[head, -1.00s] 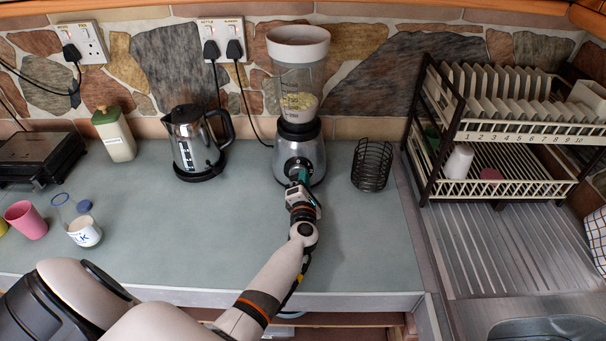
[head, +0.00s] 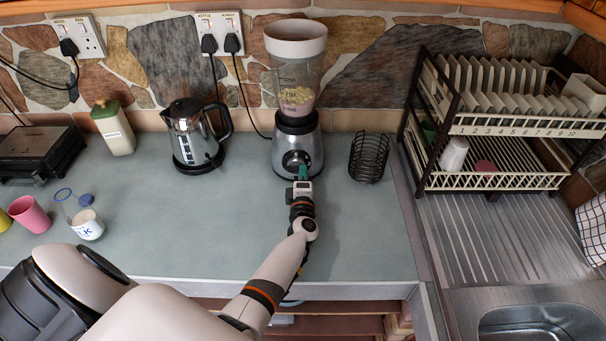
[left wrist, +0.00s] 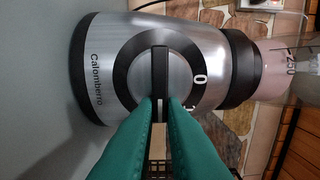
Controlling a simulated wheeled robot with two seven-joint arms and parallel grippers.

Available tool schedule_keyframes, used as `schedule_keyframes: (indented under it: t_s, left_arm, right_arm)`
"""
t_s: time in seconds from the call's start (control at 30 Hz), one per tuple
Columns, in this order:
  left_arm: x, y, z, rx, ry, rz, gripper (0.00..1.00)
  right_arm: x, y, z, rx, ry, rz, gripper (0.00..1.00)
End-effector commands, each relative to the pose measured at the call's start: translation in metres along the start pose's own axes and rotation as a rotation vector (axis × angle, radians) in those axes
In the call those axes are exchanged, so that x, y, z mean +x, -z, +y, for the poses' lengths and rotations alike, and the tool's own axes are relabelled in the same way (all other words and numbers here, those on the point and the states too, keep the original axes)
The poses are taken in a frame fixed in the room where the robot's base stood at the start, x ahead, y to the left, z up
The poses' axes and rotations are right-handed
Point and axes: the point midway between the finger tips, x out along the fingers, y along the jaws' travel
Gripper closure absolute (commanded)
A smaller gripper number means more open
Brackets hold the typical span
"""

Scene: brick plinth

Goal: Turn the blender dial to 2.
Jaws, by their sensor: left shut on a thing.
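The blender (head: 297,155) stands upright at the back of the counter, its dial (head: 296,161) facing me. In the left wrist view the blender lies sideways, and its dial (left wrist: 160,75) has a black bar knob (left wrist: 160,72) running up and down the picture. A white 0 (left wrist: 200,79) shows right of the knob; another mark below it is mostly hidden by a finger. The 2 is not visible. My left gripper (head: 303,172) is at the dial; its green fingers (left wrist: 160,108) are shut on the knob's lower end. My right gripper is not in view.
A kettle (head: 196,137) stands left of the blender and a black wire holder (head: 368,158) close on its right. The dish rack (head: 500,125) is farther right. The counter (head: 200,225) in front is mostly clear. The blender jar (head: 296,85) holds pale pieces.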

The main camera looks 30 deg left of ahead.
Motion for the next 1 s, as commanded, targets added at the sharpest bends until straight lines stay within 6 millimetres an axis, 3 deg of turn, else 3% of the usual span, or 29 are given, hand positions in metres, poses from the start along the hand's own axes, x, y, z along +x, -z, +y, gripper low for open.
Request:
schedule_keyframes:
  t_s: [0.3, 0.33, 0.47, 0.77, 1.0]
  left_arm:
    - [-0.001, 0.000, 0.003, 0.005, -0.004, 0.001, 1.00]
    - [-0.001, 0.000, 0.003, 0.005, -0.004, 0.001, 0.87]
    - [-0.001, 0.000, 0.002, 0.004, -0.004, 0.001, 0.68]
    - [-0.002, 0.000, 0.001, 0.002, -0.002, 0.000, 0.68]
    - [-0.037, 0.000, -0.001, 0.003, -0.005, 0.000, 0.68]
  right_arm:
    - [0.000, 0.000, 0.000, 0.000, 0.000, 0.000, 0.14]
    - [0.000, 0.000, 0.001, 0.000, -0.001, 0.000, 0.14]
    - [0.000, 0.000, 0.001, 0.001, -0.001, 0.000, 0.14]
    - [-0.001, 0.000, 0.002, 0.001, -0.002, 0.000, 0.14]
    - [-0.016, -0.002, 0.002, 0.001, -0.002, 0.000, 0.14]
